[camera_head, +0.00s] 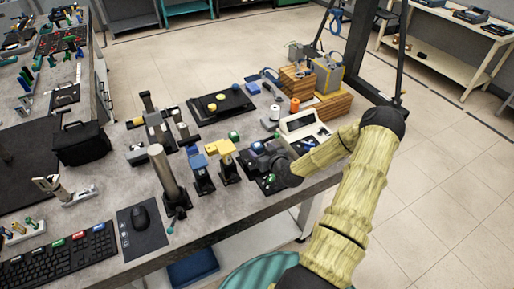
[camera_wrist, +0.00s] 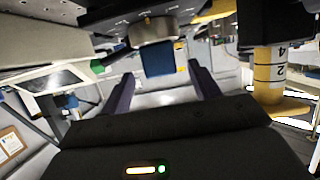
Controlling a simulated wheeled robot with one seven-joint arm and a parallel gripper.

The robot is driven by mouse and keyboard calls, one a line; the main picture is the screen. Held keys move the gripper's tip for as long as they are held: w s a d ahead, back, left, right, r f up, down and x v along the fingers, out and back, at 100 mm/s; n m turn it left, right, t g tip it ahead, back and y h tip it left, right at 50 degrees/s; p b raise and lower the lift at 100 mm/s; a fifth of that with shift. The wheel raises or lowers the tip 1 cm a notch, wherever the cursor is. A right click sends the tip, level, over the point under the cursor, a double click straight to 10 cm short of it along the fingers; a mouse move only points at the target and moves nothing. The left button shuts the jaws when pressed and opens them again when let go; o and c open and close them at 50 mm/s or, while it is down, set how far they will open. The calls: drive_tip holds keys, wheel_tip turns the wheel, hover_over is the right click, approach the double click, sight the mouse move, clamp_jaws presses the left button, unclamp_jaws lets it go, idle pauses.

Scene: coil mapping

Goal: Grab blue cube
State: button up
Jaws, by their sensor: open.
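In the wrist view a blue block (camera_wrist: 158,60) with flat sides shows between and beyond my two fingers, against a round metallic part. My gripper (camera_wrist: 163,85) is open, with one dark finger on each side of the block's line and a gap between them. I cannot tell how far the block is from the fingertips. In the head view my gripper (camera_head: 262,163) is at the right front of the workbench. Blue pieces there include a block on a dark stand (camera_head: 198,161) and a box (camera_head: 253,88) farther back. Which one matches the wrist view is unclear.
A yellow-topped stand (camera_head: 226,148) is left of my gripper. A grey device with a screen (camera_head: 300,124) stands close behind it. The bench front is crowded; the floor at right is clear.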

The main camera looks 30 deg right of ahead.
sight(259, 149)
drive_tip(key=p+x, duration=0.1)
drive_tip(key=x, duration=0.3)
drive_tip(key=shift+a, duration=0.1)
drive_tip(key=shift+c, duration=0.4)
drive_tip(key=c, duration=1)
